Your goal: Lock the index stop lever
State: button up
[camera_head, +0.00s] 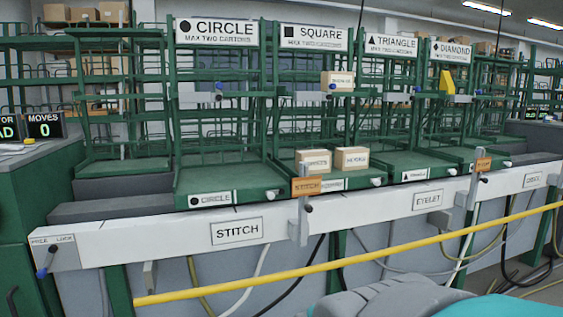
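A plate labelled FREE and LOCK (65,257) is at the left end of the long white rail. A small lever with a blue knob (41,273) is on it. The lever slants down to the left, with its knob below the word FREE. No label in view reads "index stop", so I cannot confirm its name. My gripper's fingers are not in view. A grey and teal shape fills the bottom right edge, well apart from the lever.
A yellow bar (340,258) runs across in front of the white rail (370,205), which carries STITCH and EYELET labels. Upright posts with orange tags (306,186) stand on the rail. Green racks (225,181) with cartons (351,159) stand behind. A green cabinet (35,185) is at left.

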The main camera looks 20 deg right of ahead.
aim_at(41, 273)
jog(key=l+z, duration=0.25)
jog(key=k+z, duration=0.1)
jog(key=z, duration=0.15)
jog(key=u, duration=1.7)
